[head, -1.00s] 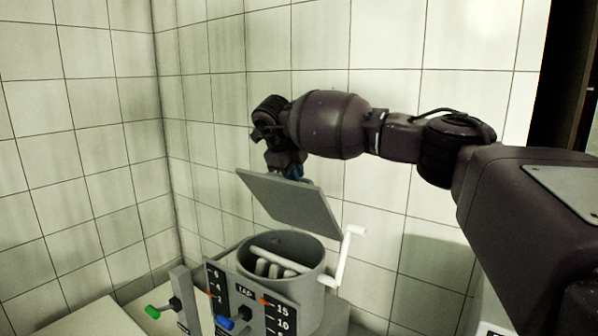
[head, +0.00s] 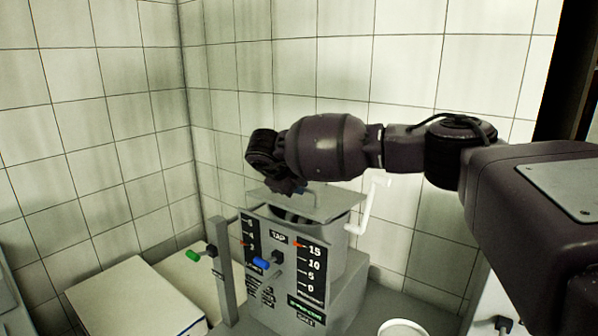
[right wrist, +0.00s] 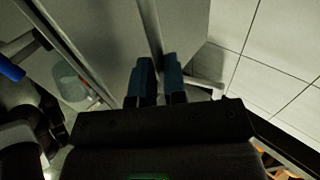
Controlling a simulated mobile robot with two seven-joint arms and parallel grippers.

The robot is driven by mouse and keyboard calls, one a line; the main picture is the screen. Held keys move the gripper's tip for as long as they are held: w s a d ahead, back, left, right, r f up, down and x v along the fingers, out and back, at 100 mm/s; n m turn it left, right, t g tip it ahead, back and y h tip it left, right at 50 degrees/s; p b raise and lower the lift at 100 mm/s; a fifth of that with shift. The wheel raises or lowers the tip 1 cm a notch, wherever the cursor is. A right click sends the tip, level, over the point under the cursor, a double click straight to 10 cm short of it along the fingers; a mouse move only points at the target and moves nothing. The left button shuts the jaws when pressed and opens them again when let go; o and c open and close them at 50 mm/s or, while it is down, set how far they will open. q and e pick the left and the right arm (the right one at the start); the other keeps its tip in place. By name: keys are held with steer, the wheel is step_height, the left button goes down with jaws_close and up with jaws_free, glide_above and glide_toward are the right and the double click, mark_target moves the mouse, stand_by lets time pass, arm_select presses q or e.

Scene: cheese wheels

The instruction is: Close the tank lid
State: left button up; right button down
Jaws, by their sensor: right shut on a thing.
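The grey square tank lid (head: 330,203) is low over the round grey tank (head: 334,227), close to level but tilted. A dark gap into the tank shows beneath its front edge. My right gripper (head: 299,189) is at the lid's upper side, partly hidden behind my own wrist. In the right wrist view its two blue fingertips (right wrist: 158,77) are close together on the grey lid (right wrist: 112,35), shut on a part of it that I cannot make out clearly. My left gripper is not in view.
A white crank handle (head: 372,205) stands right of the tank. The front panel (head: 284,262) carries scales and a blue-handled tap lever (head: 262,264). A green-handled lever (head: 194,255) is at left. White blocks (head: 135,299) stand lower left; tiled walls are behind.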

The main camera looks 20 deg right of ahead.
mark_target(290, 207)
steer(key=shift+s+a+f+b, duration=0.15)
steer(key=shift+s+a+f, duration=0.1)
steer(key=shift+f, duration=0.7)
steer(key=shift+s+a+f+b, duration=0.15)
steer(key=shift+a+f, duration=0.15)
steer(key=shift+f, duration=0.7)
steer(key=shift+s+a+f+b, duration=0.15)
steer(key=shift+s+a+f, duration=0.1)
steer(key=shift+f, duration=0.7)
steer(key=c, duration=1.2)
jaws_free()
steer(key=shift+f, duration=0.1)
steer(key=shift+o, duration=0.2)
steer(key=r+v, duration=0.1)
steer(key=v, duration=1)
steer(key=shift+w+d+r, duration=0.2)
